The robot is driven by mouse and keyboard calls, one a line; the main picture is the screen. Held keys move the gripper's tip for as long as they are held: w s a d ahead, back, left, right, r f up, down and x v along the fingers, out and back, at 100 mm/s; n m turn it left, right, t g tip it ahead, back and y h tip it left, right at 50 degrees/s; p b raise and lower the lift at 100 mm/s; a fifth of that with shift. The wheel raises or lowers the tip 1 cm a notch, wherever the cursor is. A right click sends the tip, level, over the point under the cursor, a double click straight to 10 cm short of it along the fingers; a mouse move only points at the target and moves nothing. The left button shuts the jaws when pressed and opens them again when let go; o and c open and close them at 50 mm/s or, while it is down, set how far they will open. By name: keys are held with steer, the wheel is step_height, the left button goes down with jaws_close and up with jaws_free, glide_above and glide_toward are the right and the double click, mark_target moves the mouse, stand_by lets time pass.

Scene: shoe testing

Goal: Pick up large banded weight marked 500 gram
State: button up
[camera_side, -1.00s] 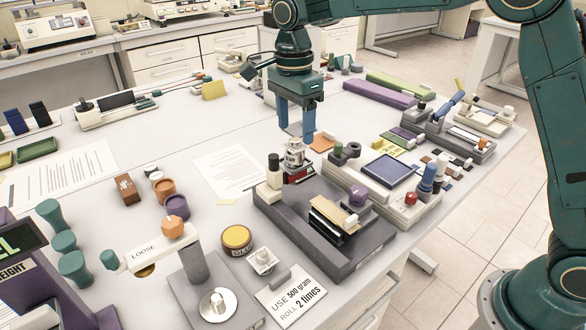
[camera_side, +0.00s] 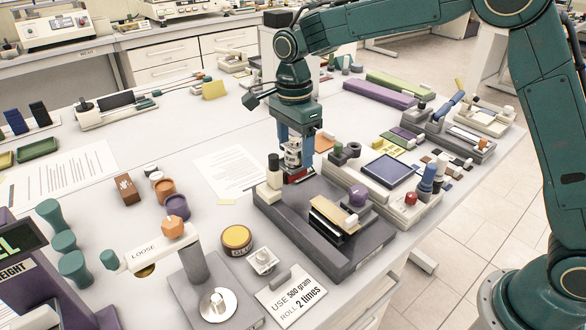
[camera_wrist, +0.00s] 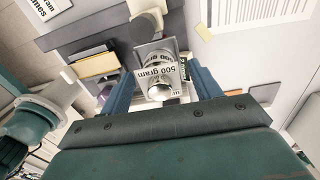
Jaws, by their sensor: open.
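A sign (camera_side: 291,296) reads "USE 500 gram, ROLL 2 times".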

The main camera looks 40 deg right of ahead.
mark_target(295, 139)
steer(key=shift+r, duration=0.1)
jaws_close()
stand_by(0.3)
steer(key=shift+r, duration=5)
